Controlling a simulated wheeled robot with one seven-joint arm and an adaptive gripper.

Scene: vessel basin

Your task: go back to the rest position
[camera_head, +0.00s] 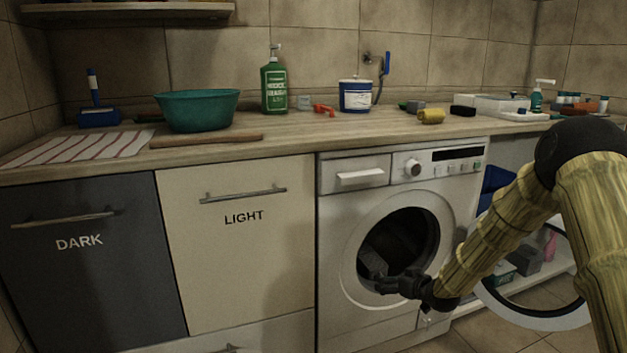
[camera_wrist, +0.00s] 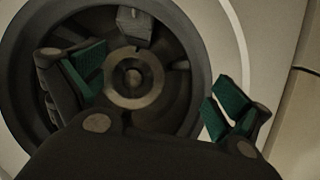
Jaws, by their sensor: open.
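My gripper (camera_head: 388,284) is at the mouth of the washing machine (camera_head: 365,313), in front of the round opening. In the wrist view my gripper (camera_wrist: 155,95) has its two green-padded fingers spread wide apart, with nothing between them. Behind them shows the drum (camera_wrist: 135,78) with a round hub at its centre. A grey block-like shape (camera_wrist: 134,25) shows at the top of the drum; I cannot tell whether it is loose or part of the drum. My arm reaches in from the right.
The machine's round door (camera_head: 540,319) hangs open at the right, behind my arm. DARK (camera_head: 80,285) and LIGHT (camera_head: 240,265) fronts are closed at left.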

